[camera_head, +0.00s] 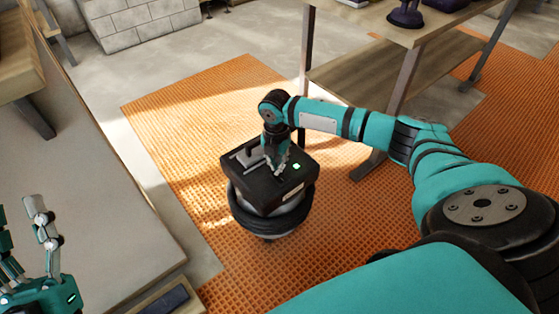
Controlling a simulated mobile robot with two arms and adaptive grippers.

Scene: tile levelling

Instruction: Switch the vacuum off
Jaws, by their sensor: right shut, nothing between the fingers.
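The vacuum (268,192) stands upright on the orange mat near the middle of the view. It has a black box-shaped top and a dark hose coiled around its lower body. A small green light (297,167) glows on the right side of its top. My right gripper (277,170) is shut and empty, pointing down at the top of the vacuum, left of the green light. I cannot tell whether its fingertips touch the top. My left gripper (40,225) is at the lower left, away from the vacuum, with its fingers spread apart.
The orange textured mat (190,110) covers much of the floor. A wooden shelf table (440,62) with metal legs stands behind my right arm. A long grey-brown panel (85,170) lies on the left. White blocks (140,22) are stacked at the back left.

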